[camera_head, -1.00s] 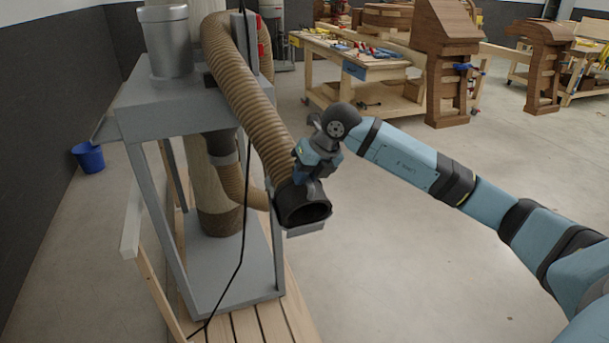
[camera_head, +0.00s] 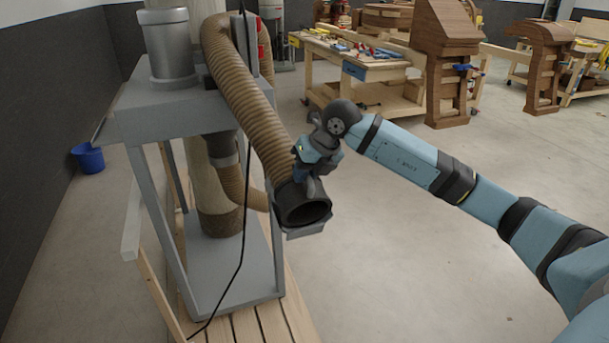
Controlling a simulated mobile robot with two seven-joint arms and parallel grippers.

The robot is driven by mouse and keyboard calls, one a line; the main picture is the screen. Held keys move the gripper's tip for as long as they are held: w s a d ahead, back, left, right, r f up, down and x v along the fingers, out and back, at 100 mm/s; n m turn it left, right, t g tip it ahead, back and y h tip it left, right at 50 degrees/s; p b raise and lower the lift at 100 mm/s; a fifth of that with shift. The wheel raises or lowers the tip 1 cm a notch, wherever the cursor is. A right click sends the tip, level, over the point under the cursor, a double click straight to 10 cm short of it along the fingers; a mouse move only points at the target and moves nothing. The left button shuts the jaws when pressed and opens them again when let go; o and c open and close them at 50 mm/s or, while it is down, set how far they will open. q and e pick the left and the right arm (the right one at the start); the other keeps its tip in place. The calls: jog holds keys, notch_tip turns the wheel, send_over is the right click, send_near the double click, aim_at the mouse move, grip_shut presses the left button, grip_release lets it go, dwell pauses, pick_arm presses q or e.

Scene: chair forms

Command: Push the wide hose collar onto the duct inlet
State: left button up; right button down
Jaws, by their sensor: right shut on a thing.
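The wide hose (camera_head: 250,105) is brown and ribbed and hangs down from the top of the grey machine. A black wide collar (camera_head: 303,209) sits at its lower end, its round open mouth facing down and toward me. My right gripper (camera_head: 304,180) is shut on the collar at its upper edge; the fingertips are partly hidden. I cannot pick out the duct inlet for sure; a grey metal piece (camera_head: 306,230) shows just below the collar. My left gripper is not in view.
The grey machine frame (camera_head: 205,115) stands on a slatted wooden pallet (camera_head: 262,322). A thinner brown hose (camera_head: 232,185) and a black cable (camera_head: 243,225) hang beside it. A workbench (camera_head: 370,70) with tools stands behind. The floor on the right is clear.

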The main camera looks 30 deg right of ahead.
jog(key=shift+r+p, duration=1.35)
jog(key=shift+r, duration=1.6)
jog(key=shift+s+f, duration=0.1)
jog(key=shift+f, duration=0.05)
